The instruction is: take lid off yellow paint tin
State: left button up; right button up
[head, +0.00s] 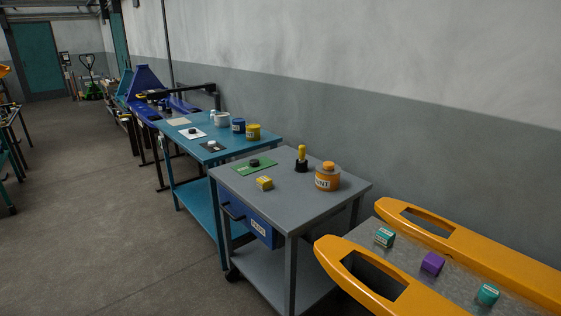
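A small yellow tin (253,132) stands upright near the right end of the teal table (262,141), beside a blue tin (238,126). It is too small to tell clearly whether its lid is on. A larger orange tin (327,182) with a white label reading "PAINT" stands upright on the grey cart (335,199) in front. It has an orange knob-like top. Neither of my grippers is in view.
The grey cart also holds a yellow-handled tool (302,155), a small yellow box (264,183) and a green mat (255,168). An orange-yellow frame (470,243) with small boxes fills the lower right. Floor (110,220) at left is clear.

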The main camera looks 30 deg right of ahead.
aim_at(328, 167)
jog(key=i+j+u, duration=0.2)
jog(key=i, duration=1.1)
jog(key=i+z, duration=0.4)
jog(key=i+j+z, duration=0.3)
jog(key=i+z, duration=0.15)
jog(key=i+j+z, duration=0.25)
jog(key=z, duration=0.15)
jog(key=i+j+z, duration=0.3)
jog(key=z, duration=0.15)
jog(key=j, duration=0.1)
